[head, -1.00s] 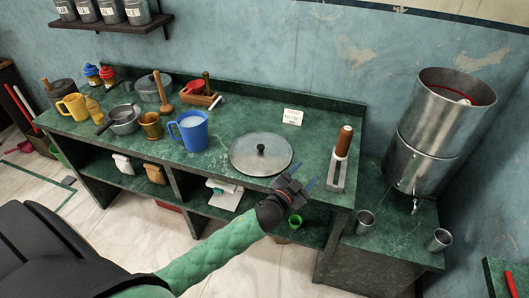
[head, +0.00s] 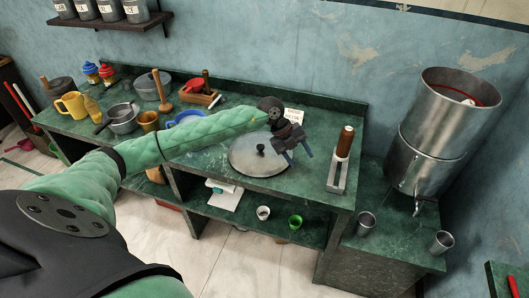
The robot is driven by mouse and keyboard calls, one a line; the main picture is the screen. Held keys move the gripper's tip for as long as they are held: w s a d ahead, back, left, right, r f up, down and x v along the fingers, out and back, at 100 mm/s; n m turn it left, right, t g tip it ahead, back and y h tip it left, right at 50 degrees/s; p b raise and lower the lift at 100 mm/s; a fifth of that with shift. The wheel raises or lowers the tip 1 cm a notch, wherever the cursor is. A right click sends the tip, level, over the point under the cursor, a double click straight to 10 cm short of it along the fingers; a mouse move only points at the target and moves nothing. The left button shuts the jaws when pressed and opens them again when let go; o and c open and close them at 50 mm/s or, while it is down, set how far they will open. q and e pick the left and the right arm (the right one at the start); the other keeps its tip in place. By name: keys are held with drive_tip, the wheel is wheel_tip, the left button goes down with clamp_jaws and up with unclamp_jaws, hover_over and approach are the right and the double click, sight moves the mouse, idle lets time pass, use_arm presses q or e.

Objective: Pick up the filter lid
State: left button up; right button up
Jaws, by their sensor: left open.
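The filter lid is a round grey metal disc (head: 243,160) with a small black knob, lying flat on the green counter. My left arm reaches across the counter from the left, and my left gripper (head: 299,156) is over the right part of the lid, to the right of the knob. Its blue-grey fingers are spread and hold nothing. I cannot tell whether they touch the lid. The gripper and wrist hide part of the lid's far right side. My right gripper is not in view.
A tall steel water filter (head: 440,130) with an open top stands on the lower counter at right, with metal cups (head: 365,222) beside it. My arm partly hides the blue mug (head: 186,118). A white card (head: 294,114) stands behind.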

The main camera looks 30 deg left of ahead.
sight(260, 146)
use_arm(q)
drive_tip(key=a+r+y, duration=0.1)
drive_tip(key=a+y, duration=0.1)
drive_tip(key=a, duration=0.3)
drive_tip(key=w+a+r+n+y, duration=0.1)
drive_tip(key=a+y, duration=0.1)
drive_tip(key=a, duration=0.3)
drive_tip(key=w+a+r+n+g+y, duration=0.1)
drive_tip(key=a+y, duration=0.1)
drive_tip(key=a, duration=0.4)
drive_tip(key=shift+w+a+r+y, duration=0.1)
drive_tip(key=shift+w+r+y, duration=0.05)
drive_tip(key=shift+y, duration=0.25)
drive_tip(key=shift+a, duration=0.15)
drive_tip(key=shift+f+p, duration=0.3)
drive_tip(key=shift+f, duration=0.9)
drive_tip(key=f+p, duration=0.3)
drive_tip(key=f, duration=0.1)
drive_tip(key=shift+a, duration=0.2)
drive_tip(key=shift+f+p, duration=0.4)
drive_tip(key=shift+f, duration=0.3)
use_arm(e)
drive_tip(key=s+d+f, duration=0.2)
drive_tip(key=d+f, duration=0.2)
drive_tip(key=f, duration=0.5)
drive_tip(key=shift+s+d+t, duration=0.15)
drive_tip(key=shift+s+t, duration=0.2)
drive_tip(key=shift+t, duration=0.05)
